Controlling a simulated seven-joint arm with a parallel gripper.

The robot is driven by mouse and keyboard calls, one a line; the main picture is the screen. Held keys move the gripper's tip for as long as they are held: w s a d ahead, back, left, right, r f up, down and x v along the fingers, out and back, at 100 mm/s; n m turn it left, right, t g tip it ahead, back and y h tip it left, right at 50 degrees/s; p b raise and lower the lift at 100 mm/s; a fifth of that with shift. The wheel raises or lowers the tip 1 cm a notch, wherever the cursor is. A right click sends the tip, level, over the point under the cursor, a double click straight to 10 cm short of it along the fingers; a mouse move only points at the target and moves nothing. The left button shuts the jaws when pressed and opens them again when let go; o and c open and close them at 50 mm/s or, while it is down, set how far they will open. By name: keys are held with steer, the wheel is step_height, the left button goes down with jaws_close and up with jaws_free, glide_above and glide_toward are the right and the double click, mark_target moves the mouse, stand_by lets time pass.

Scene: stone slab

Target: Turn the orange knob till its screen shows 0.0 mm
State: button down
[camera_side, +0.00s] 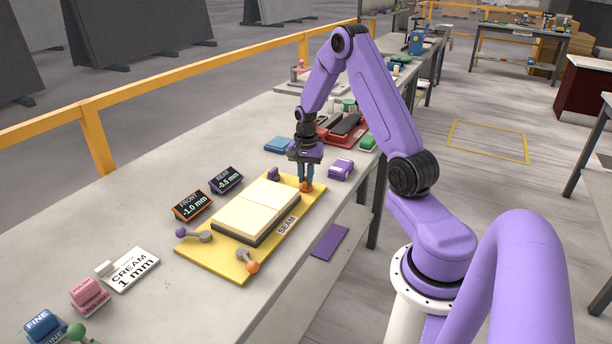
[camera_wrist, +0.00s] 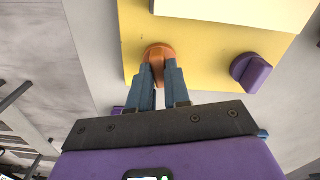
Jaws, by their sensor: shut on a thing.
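The orange knob (camera_side: 305,189) sits at the right corner of the yellow base plate (camera_side: 225,260). My gripper (camera_side: 306,180) points down with its blue-grey fingers shut on this knob. In the wrist view the knob (camera_wrist: 157,49) shows between and beyond the fingertips (camera_wrist: 161,72). The orange-framed screen (camera_side: 192,206) reads FRONT -1.0 mm. The purple-framed screen (camera_side: 226,180) beside it reads REAR -0.5 mm. The purple knob (camera_side: 273,173) stands on the plate's far edge, apart from my gripper; it also shows in the wrist view (camera_wrist: 251,72).
Two cream slabs (camera_side: 257,206) lie on the plate, near a purple-ended lever (camera_side: 195,235) and an orange-ended lever (camera_side: 249,262). A CREAM 1 mm card (camera_side: 132,270) lies to the left. A purple block (camera_side: 341,168) and a blue block (camera_side: 278,145) lie near my gripper.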

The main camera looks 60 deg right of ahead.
steer(key=n, duration=0.4)
steer(key=shift+n, duration=0.3)
steer(key=n, duration=0.3)
steer(key=shift+n, duration=0.4)
steer(key=n, duration=0.4)
steer(key=shift+n, duration=2.1)
steer(key=c, duration=1.1)
jaws_free()
steer(key=shift+r, duration=0.1)
